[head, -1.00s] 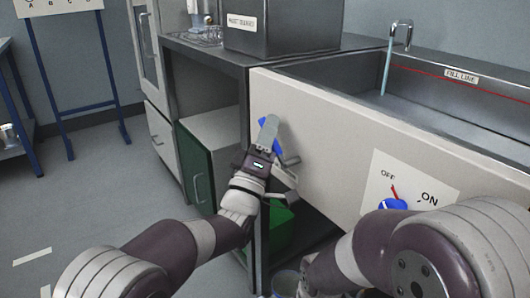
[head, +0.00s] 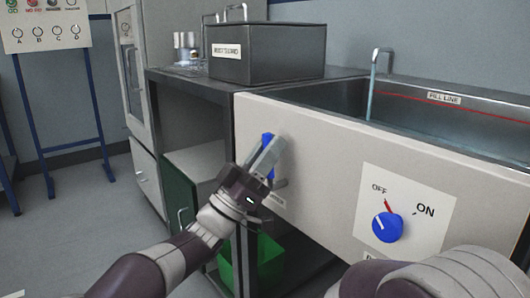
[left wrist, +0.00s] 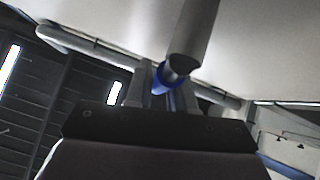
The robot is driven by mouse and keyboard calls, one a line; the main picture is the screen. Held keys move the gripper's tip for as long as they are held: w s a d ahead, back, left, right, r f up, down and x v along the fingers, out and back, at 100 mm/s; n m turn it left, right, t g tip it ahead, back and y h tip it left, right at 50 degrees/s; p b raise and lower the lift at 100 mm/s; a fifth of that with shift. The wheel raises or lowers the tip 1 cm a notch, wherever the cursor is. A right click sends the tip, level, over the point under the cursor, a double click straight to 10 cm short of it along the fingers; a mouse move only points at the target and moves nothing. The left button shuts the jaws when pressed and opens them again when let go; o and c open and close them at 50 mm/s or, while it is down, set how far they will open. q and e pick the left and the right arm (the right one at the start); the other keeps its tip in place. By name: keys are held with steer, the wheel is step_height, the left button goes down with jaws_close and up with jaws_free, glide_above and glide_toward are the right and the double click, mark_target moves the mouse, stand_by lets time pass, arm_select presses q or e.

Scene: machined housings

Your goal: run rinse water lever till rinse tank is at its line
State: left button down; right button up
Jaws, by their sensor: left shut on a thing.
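The blue lever (head: 268,139) is on the pale front panel of the rinse tank and stands about upright. My left gripper (head: 266,158) is shut on it, its fingers partly hiding it. The left wrist view shows the blue lever (left wrist: 159,82) between the fingers. The metal rinse tank (head: 312,93) is at the right. A thin stream of water (head: 370,98) runs from its tap (head: 381,53). A red fill line (head: 480,103) crosses the back wall; the water surface is hard to make out, seemingly below it. My right gripper is out of view.
A blue knob (head: 387,227) with OFF and ON marks is on the panel, right of the lever. A dark labelled box (head: 268,62) stands on the counter left of the tank. A green bin (head: 268,262) is beneath. Floor at the left is clear.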

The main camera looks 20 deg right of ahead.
arm_select(q)
steer(key=shift+s+m+g, duration=0.1)
steer(key=shift+m+g, duration=0.3)
steer(key=shift+m, duration=0.1)
steer(key=c, duration=1.1)
jaws_free()
steer(key=shift+o, duration=0.2)
steer(key=shift+a+f, duration=0.1)
steer(key=p+v, duration=0.4)
steer(key=v, duration=0.8)
steer(key=shift+f, duration=0.3)
